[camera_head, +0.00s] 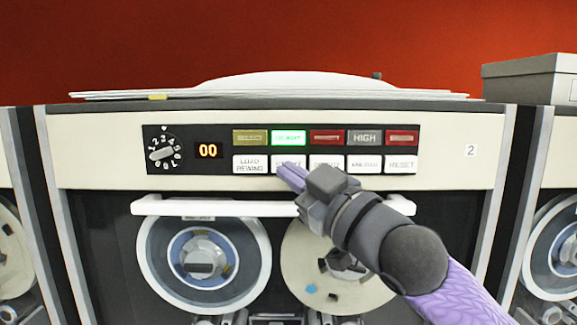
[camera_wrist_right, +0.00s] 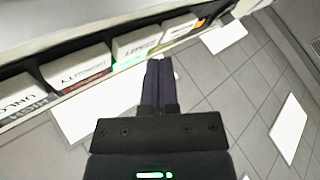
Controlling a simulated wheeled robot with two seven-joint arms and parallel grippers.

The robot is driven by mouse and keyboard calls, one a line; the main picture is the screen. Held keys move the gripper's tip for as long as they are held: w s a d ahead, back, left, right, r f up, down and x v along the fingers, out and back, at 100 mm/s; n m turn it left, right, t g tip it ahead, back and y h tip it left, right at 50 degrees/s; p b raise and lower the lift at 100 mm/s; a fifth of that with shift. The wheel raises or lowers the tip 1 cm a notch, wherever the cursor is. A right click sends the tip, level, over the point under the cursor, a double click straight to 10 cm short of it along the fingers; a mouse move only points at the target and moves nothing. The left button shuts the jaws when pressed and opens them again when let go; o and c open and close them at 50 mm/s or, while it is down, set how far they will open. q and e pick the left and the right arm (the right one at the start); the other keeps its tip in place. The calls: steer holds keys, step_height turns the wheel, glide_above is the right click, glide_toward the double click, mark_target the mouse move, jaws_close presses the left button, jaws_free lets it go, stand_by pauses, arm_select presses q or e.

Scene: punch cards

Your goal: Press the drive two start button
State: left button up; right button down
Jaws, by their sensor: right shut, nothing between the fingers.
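The start button (camera_head: 289,160) is a white key in the lower row of the control panel on the drive marked 2 (camera_head: 471,150), between the load rewind key and the density key. In the right wrist view the start button (camera_wrist_right: 137,43) is just beyond my fingertips, with a green glow at its edge. My right gripper (camera_head: 284,170) is shut and empty, with its purple fingers at the lower edge of the start button, partly covering it. It also shows in the right wrist view (camera_wrist_right: 159,66). I cannot tell whether the fingertips touch the button. My left gripper is not in view.
The ready lamp (camera_head: 288,137) above is lit green. The load rewind key (camera_head: 251,164) and density key (camera_head: 327,163) are close on either side. A white handle bar (camera_head: 175,207) juts out below the panel, above two tape reels. Papers (camera_head: 280,88) lie on top.

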steer(key=shift+s, duration=0.1)
steer(key=s+b, duration=0.1)
steer(key=s, duration=0.3)
steer(key=shift+s, duration=0.4)
stand_by(0.3)
